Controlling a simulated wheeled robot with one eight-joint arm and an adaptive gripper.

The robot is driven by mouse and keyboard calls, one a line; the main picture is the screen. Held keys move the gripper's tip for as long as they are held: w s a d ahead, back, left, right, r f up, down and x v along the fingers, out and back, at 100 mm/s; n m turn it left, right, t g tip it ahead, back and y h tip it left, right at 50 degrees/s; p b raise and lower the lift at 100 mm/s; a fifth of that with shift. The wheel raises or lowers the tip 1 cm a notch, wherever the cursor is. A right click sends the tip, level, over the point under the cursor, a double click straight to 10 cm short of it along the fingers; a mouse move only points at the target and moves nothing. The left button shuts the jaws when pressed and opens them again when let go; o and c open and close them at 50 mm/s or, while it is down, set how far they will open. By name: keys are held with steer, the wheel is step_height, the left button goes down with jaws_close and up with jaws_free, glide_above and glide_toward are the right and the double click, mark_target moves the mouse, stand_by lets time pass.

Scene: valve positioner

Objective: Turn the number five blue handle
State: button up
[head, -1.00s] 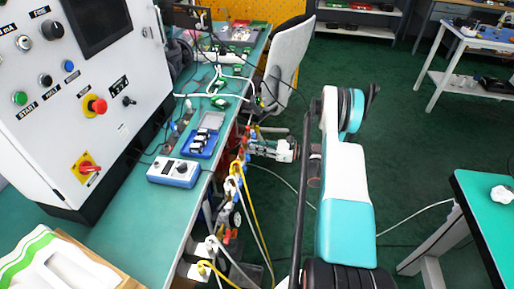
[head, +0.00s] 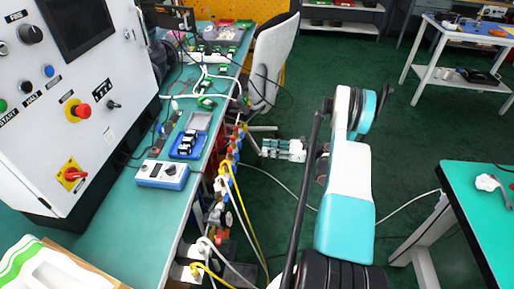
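A row of small valves with blue, red and yellow parts (head: 228,160) runs along the right edge of the green workbench (head: 150,230). Small blue parts show among them, but I cannot read numbers or tell which handle is number five. The pale, teal-marked end of my arm, seemingly my gripper (head: 270,149), points left towards the valves, with a gap of dark floor between. Its fingers are too small to tell open or shut. My white and teal arm link stands to its right.
A white control cabinet (head: 85,140) stands on the left of the bench. A blue-white box (head: 162,174) and a blue tray (head: 187,145) lie on the bench. Yellow and white hoses (head: 245,210) hang beside it. A grey chair (head: 272,62) stands behind. A green table (head: 480,215) is at right.

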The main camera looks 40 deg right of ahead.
steer(key=shift+v, duration=1.15)
stand_by(0.4)
jaws_close()
stand_by(1.1)
